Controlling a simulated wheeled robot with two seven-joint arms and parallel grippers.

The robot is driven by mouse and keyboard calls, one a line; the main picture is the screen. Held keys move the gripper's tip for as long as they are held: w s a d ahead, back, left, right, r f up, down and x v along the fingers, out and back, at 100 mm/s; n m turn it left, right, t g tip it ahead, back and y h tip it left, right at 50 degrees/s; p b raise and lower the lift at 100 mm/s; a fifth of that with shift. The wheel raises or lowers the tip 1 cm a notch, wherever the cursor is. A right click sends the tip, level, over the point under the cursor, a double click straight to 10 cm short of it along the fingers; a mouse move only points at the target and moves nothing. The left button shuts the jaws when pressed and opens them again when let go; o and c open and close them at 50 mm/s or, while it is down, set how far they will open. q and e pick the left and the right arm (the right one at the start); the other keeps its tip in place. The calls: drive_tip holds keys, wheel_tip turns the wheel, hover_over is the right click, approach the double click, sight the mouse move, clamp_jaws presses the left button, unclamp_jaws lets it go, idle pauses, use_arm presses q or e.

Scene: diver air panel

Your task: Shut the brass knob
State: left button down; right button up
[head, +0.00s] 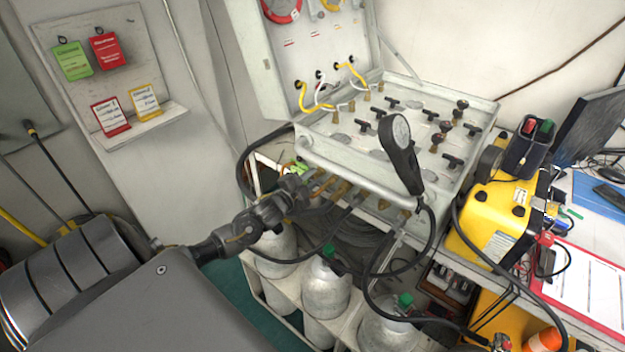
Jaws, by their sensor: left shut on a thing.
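The white air panel (345,135) stands open in the middle of the head view. Several brass fittings stick out of its front edge, among them one (340,189) just right of my left gripper. My left gripper (300,188) comes in from the left and is at this front edge, at the leftmost brass part, the brass knob (319,181). Its jaws are shut on the knob and hide part of it. My right gripper is not in view.
Grey cylinders (325,288) stand in a white rack below. A yellow case (495,215) stands right of the panel. Tags (108,50) hang on the left wall.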

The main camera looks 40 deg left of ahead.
use_arm(q)
drive_tip(key=shift+m, duration=0.3)
drive_tip(key=c, duration=1.5)
unclamp_jaws()
drive_tip(key=shift+s+f, duration=0.1)
drive_tip(key=shift+s, duration=0.3)
drive_tip(key=s+b, duration=0.1)
drive_tip(key=s, duration=0.4)
drive_tip(key=s+b, duration=0.1)
drive_tip(key=s, duration=0.4)
drive_tip(key=shift+d+r, duration=0.15)
drive_tip(key=shift+r, duration=0.05)
